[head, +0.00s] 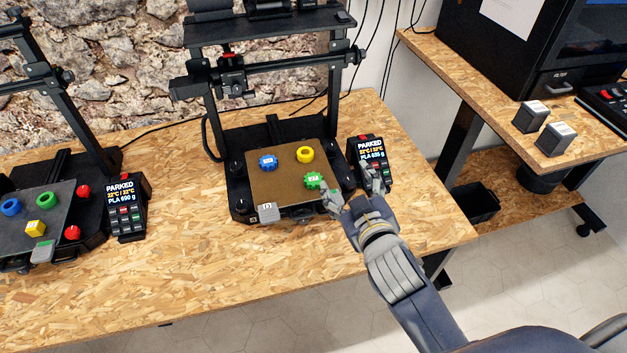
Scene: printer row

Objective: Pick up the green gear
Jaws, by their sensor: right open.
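The green gear (313,180) lies on the brown print bed (270,189) of the middle printer, near the bed's right side. My right gripper (351,190) is open and empty. It is just right of the green gear, over the right edge of the printer and in front of its control panel. Its left finger shows close to the gear; whether it touches the gear I cannot tell. My left gripper is not in view.
Another printer (50,225) with several parts stands left. The table front is clear.

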